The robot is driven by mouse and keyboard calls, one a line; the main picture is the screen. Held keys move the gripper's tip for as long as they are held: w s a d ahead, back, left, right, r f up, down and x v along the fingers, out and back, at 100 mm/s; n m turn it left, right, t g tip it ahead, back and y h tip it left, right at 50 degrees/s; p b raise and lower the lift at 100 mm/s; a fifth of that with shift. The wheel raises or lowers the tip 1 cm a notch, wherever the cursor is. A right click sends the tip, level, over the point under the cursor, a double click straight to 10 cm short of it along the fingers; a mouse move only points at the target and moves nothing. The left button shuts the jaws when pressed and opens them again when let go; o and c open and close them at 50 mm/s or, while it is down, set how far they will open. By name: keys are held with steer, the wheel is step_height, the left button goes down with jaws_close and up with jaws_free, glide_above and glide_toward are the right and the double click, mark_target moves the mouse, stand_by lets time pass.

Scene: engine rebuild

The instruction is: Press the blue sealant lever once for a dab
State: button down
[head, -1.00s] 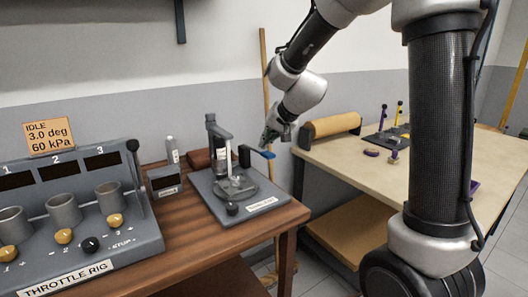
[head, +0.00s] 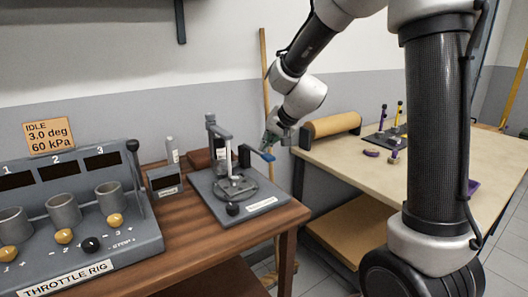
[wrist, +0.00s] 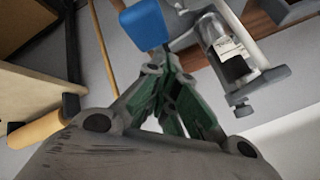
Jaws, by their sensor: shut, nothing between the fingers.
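The sealant stand (head: 272,203) sits on the wooden bench, with an upright post and a round plate (head: 236,189) on its base. Its blue lever (head: 267,156) sticks out to the right and slopes down slightly. The lever's blue end also shows at the top of the wrist view (wrist: 145,24). My gripper (head: 268,140), with green fingers, is just above the lever in the head view. In the wrist view my fingers (wrist: 160,75) are together and empty, close beside the blue end. I cannot tell whether they touch it.
The throttle rig (head: 75,225) with its cups and knobs stands at left on the bench. A pale table (head: 440,185) with a tan roll (head: 332,125) and a dark mat is at right. A gap of floor lies between bench and table.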

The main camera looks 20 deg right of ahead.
steer(key=shift+s+f, duration=0.1)
steer(key=shift+f, duration=0.8)
stand_by(0.7)
stand_by(0.4)
steer(key=shift+w+r, duration=0.2)
steer(key=shift+r, duration=1.7)
steer(key=shift+r, duration=0.1)
steer(key=shift+w+a+r, duration=0.1)
steer(key=shift+r, duration=1.1)
steer(key=shift+w+r, duration=0.1)
steer(key=shift+r, duration=1.1)
